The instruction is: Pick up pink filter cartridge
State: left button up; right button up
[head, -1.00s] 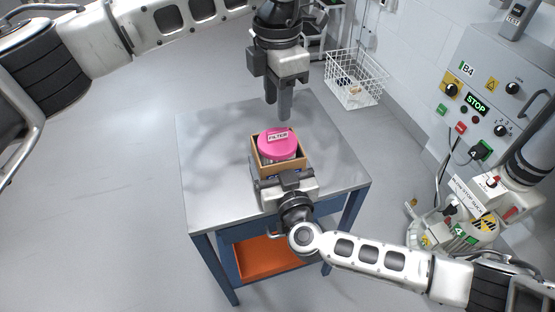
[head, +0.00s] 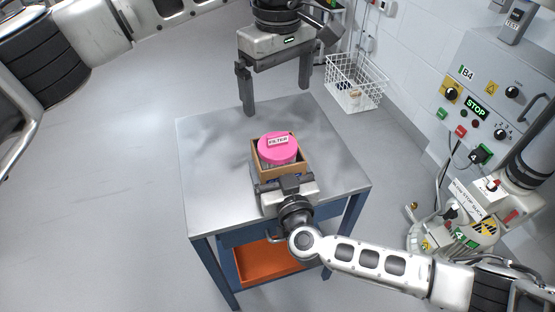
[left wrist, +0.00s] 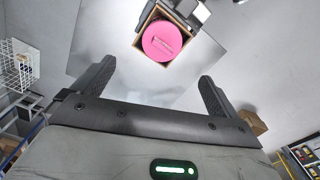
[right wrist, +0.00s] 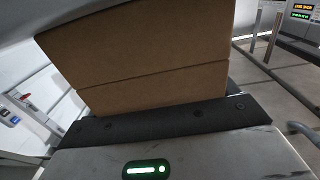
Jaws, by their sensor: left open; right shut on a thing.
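The pink filter cartridge (head: 279,150) has a round pink lid with a FILTER label. It sits in an open cardboard box (head: 283,170) on the metal table; its pink top also shows in the left wrist view (left wrist: 162,41). My left gripper (head: 279,98) is open and empty, above the table's far side, beyond and apart from the cartridge. My right gripper (head: 285,186) is at the near side of the box and shut on it. The box wall (right wrist: 140,55) fills much of the right wrist view, hiding the right fingertips.
The grey table (head: 215,160) is otherwise clear, with an orange lower shelf (head: 265,262). A white wire basket (head: 355,85) stands behind it. A control panel (head: 490,95) is on the right wall, with a machine (head: 460,230) below it.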

aim_at(278, 134)
pick_arm(q)
notch_tip(278, 134, down, 6)
jog(key=m, duration=0.4)
jog(key=shift+r, duration=0.1)
jog(key=shift+s+f, duration=0.15)
jog(key=shift+f, duration=1.25)
jog(key=shift+s+f, duration=0.1)
jog(key=shift+f, duration=1.25)
jog(key=shift+c, duration=0.4)
jog(key=c, duration=1.4)
jog(key=shift+r, duration=0.2)
